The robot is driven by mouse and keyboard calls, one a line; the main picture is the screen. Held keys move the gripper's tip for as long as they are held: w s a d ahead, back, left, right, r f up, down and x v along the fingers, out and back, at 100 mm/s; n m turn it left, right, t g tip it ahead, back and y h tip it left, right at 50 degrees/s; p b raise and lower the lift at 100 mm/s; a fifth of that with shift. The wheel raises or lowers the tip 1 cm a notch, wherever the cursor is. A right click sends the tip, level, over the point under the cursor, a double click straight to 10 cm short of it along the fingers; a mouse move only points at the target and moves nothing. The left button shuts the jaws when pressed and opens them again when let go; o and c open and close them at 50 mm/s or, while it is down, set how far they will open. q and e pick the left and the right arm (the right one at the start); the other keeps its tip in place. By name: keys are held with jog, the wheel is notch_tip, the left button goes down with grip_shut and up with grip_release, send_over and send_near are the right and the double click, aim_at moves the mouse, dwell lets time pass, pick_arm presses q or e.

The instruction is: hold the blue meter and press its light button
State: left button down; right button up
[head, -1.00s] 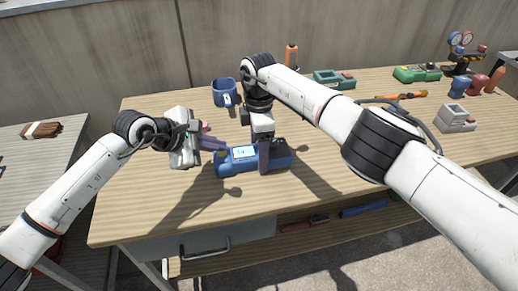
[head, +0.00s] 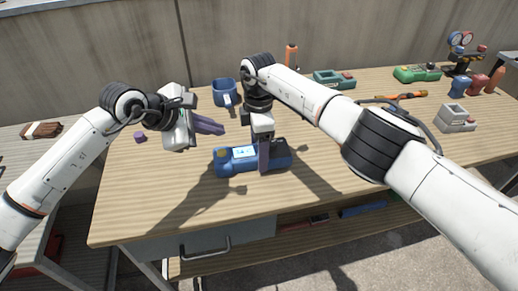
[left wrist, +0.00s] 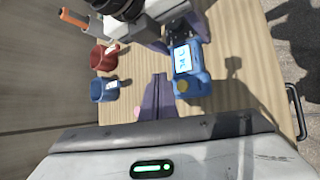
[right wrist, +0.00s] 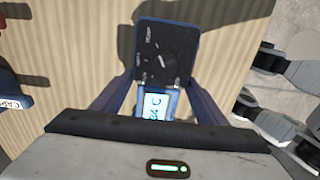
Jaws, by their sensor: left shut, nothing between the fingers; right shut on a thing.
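The blue meter (head: 236,162) lies near the middle of the bench. Its pale screen and yellow button (head: 221,156) face up; the button also shows in the left wrist view (left wrist: 182,86). My right gripper (head: 264,160) is shut across the meter's body; in the right wrist view its fingers flank the meter's dark dial face (right wrist: 165,50). My left gripper (head: 222,128) is shut and empty, above and behind the meter's left end, apart from it. In the left wrist view its closed fingertips (left wrist: 158,80) are left of the button.
A small purple block (head: 139,137) lies at left. The front left bench is clear.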

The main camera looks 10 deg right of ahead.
pick_arm(q)
jog(key=shift+r, duration=0.65)
pick_arm(e)
jog(key=o, duration=1.8)
pick_arm(q)
jog(key=shift+r, duration=0.1)
pick_arm(e)
jog(key=shift+r, duration=0.1)
notch_tip(320, 180, up, 9)
jog(key=p, duration=0.8)
pick_arm(q)
notch_tip(320, 180, up, 8)
